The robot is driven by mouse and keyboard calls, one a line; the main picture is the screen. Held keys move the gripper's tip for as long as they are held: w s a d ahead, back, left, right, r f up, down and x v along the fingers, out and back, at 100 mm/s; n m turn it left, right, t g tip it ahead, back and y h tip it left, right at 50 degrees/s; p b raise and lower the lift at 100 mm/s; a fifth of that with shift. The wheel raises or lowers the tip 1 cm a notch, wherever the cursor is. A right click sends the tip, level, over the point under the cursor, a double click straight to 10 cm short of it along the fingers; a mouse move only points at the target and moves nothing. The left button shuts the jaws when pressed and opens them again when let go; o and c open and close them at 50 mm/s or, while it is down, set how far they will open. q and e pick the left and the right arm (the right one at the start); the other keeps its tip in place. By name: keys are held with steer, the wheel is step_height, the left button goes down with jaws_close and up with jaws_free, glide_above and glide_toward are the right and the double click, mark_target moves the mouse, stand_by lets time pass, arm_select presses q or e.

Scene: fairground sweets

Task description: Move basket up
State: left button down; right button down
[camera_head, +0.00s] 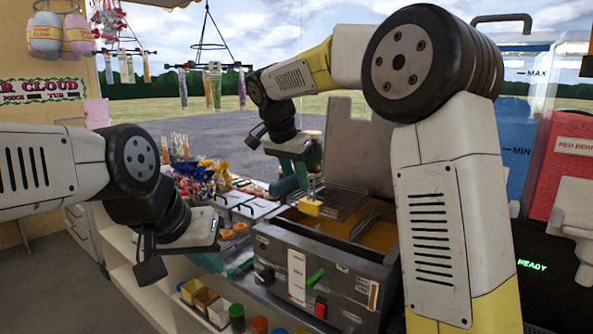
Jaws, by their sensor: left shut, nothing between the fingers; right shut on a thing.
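The wire basket (345,197) shows at the fryer (330,262), a dark metal box with yellow oil inside. The basket's mesh is near the top of the fryer, toward its back left; how deep it sits I cannot tell. A yellow piece (311,207) hangs at its near end. My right gripper (303,176), with teal fingers, is shut at the basket's near end, seemingly on its handle; the grip is partly hidden. My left gripper (238,269) is shut and empty, low at the left of the fryer, beside the counter edge.
The fryer front has a green switch (316,279) and a red switch (320,308). Colourful wrapped sweets (205,178) crowd the counter at left. Hanging racks (208,66) are above. Blue (515,140) and red (560,165) drink tanks stand at right. Small jars line a lower shelf.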

mark_target(281, 180)
steer(key=shift+f, duration=1.3)
steer(key=shift+s+a, duration=0.45)
steer(key=shift+s, duration=0.2)
steer(key=shift+s+a, duration=0.45)
steer(key=shift+s, duration=0.15)
steer(key=shift+f, duration=1.55)
steer(key=c, duration=1.1)
jaws_free()
steer(key=shift+v, duration=3.9)
